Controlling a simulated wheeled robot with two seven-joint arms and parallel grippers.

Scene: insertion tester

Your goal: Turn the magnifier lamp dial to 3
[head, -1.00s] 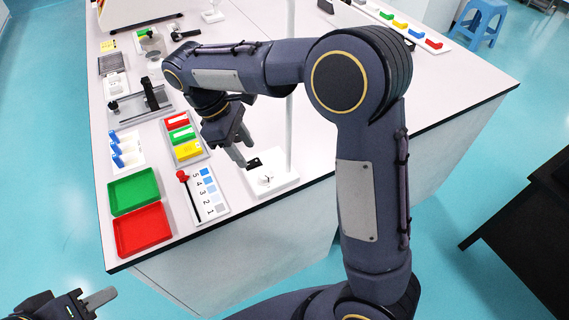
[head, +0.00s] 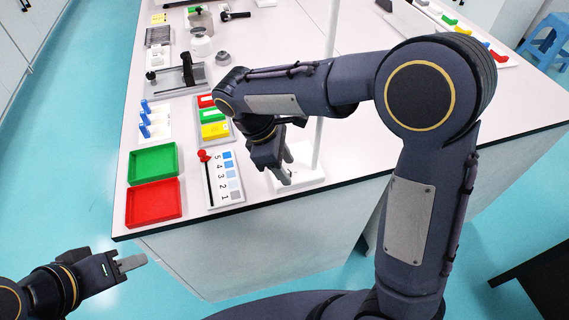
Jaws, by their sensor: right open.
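The magnifier lamp shows as a white base (head: 312,178) with a thin white pole at the table's front edge. Its dial, on the base, is mostly hidden behind my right gripper (head: 286,174), so its setting cannot be read. My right gripper points down with its grey fingers open at the left part of the base. I cannot tell whether the fingers touch the dial. The lamp head is out of view. My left gripper (head: 133,263) is off the table at lower left, its fingers seen edge-on, with nothing visible in it.
A slider panel numbered 1 to 5 (head: 235,193) with a red knob lies left of the lamp base. Further left are a red tray (head: 153,203) and a green tray (head: 153,162). My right arm crosses above the table.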

